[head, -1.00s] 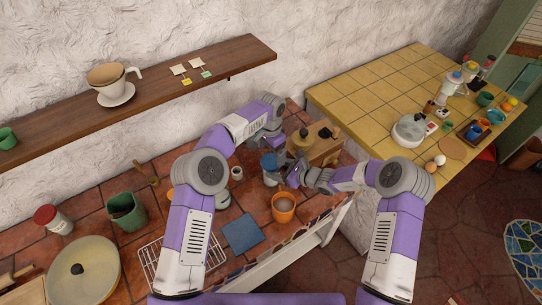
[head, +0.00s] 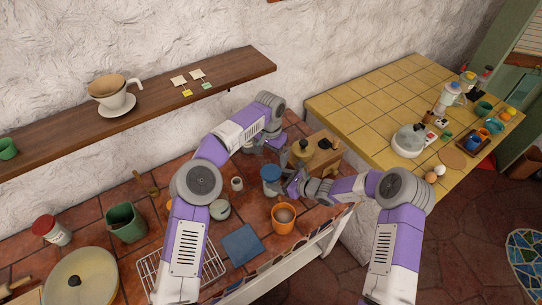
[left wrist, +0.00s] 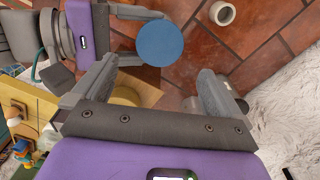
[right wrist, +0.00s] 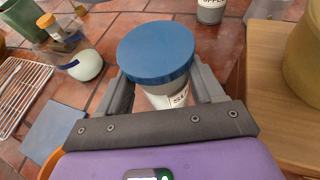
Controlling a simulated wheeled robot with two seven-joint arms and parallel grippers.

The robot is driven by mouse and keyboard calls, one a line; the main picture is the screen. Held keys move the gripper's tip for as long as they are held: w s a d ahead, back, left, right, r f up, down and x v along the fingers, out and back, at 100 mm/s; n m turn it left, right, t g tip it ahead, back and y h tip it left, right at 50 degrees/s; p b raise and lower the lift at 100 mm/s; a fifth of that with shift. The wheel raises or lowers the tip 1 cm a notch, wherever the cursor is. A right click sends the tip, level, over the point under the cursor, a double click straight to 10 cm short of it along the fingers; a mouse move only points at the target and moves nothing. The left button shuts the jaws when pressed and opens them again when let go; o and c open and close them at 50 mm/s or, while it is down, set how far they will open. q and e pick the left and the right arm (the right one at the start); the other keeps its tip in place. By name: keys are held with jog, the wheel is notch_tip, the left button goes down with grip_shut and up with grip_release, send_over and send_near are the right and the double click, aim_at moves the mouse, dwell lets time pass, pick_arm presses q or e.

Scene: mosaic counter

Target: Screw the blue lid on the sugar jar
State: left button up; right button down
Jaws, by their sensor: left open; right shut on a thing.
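The sugar jar (right wrist: 168,97) is white, with part of its label visible, and stands between the fingers of my right gripper. The blue lid (right wrist: 157,52) sits on top of the jar; I cannot tell how tightly it is on. In the head view the lid (head: 271,173) is left of my right gripper (head: 291,184), which is shut on the jar. From above, the lid also shows in the left wrist view (left wrist: 160,43).
An orange mug (head: 283,219) stands in front of the jar, with a blue cloth (head: 242,244) to its left. A wooden box (head: 322,152) and an ochre pot (head: 302,149) stand behind right. A small white cup (head: 237,184) is left. The wall shelf (head: 160,95) hangs above.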

aim_at(271, 172)
jog(key=shift+r, duration=0.1)
pick_arm(q)
jog(key=shift+f, duration=4.05)
jog(key=c, duration=1)
jog(key=shift+m, duration=1.7)
jog(key=shift+c, duration=0.2)
